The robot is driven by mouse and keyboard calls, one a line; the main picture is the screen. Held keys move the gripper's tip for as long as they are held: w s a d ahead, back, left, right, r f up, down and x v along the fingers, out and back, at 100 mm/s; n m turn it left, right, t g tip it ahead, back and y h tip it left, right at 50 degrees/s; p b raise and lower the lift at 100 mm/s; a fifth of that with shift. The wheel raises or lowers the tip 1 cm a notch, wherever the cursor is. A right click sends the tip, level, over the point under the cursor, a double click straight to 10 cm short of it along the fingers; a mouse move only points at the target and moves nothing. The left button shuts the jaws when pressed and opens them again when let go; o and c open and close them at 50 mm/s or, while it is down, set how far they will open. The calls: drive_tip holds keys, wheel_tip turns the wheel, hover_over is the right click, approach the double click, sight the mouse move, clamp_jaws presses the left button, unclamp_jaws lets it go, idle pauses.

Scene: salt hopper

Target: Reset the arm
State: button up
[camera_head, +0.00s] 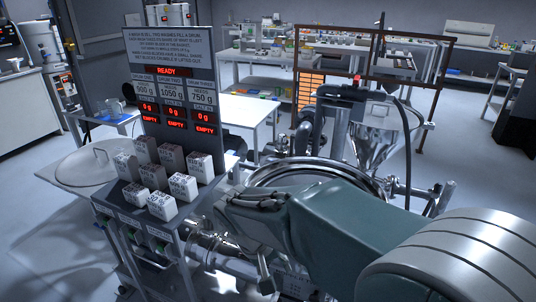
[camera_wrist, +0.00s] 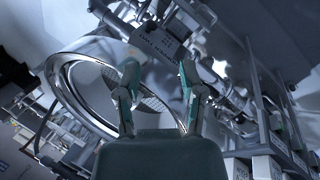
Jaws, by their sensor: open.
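My gripper (camera_wrist: 158,90) shows in the wrist view with its two fingers apart and nothing between them. Beyond it in that view is the round metal rim of the vessel (camera_wrist: 70,98), tilted in the picture. In the head view my green arm reaches from the lower right toward the salt station and partly covers the round steel vessel (camera_head: 300,165). The gripper end in the head view is low, near the front of the station, and its fingers are hard to make out there.
A panel (camera_head: 172,45) reads READY, with three drum readouts at 0 g and EMPTY. Several labelled salt blocks (camera_head: 162,206) stand on the cart below. A round lid (camera_head: 95,163) lies on the left table. A steel hopper (camera_head: 374,135) stands behind the vessel. Floor at left is open.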

drive_tip(key=s+d+r+m+t+y, duration=0.2)
drive_tip(key=s+d+r+t+y, duration=0.2)
drive_tip(key=s+d+r, duration=0.5)
drive_tip(key=s+d+t, duration=0.1)
drive_tip(key=s+d, duration=0.2)
drive_tip(key=d, duration=0.1)
drive_tip(key=shift+s+d+r+m, duration=0.2)
drive_tip(key=shift+d+r+m, duration=0.1)
drive_tip(key=shift+d+r, duration=0.1)
